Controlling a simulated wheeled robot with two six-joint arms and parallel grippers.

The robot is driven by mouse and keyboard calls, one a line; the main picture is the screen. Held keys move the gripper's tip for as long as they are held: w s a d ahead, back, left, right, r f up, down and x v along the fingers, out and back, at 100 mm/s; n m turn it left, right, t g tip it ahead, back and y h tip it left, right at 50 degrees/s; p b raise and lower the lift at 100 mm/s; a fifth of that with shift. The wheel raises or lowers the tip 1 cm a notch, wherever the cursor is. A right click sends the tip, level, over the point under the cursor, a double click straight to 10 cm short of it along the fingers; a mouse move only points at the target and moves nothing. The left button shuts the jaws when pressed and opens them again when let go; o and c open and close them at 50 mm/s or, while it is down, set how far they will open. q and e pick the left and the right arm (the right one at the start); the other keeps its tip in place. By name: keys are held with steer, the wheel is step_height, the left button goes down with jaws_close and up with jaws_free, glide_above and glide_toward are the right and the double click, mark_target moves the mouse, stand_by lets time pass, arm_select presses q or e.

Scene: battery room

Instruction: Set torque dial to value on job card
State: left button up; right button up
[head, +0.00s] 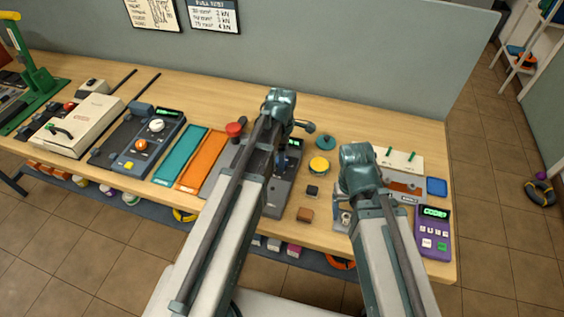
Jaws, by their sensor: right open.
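A dark device (138,143) left of centre has a green-lit display, a white knob (156,125) and an orange knob (141,145). A second grey device (286,180) with a small lit display lies partly hidden behind my left arm. I cannot tell which control is the torque dial. No job card can be made out for certain; the wall cards are too small to read fully. My right gripper (345,216) is open, low beside its forearm at the right part of the bench, and partly hidden. My left gripper is near the second device, its jaws hidden by its arm.
A wooden bench (330,240) runs along the grey wall. A teal mat (180,154) and an orange mat (203,161) lie mid-bench. A yellow-topped button (319,164), a brown block (305,215) and a purple keypad (433,232) are at the right. A red knob (234,129) stands near my left arm.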

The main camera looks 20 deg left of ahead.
arm_select(q)
steer(key=shift+f, duration=0.1)
arm_select(e)
steer(key=shift+f, duration=0.1)
arm_select(q)
jaws_close()
stand_by(0.3)
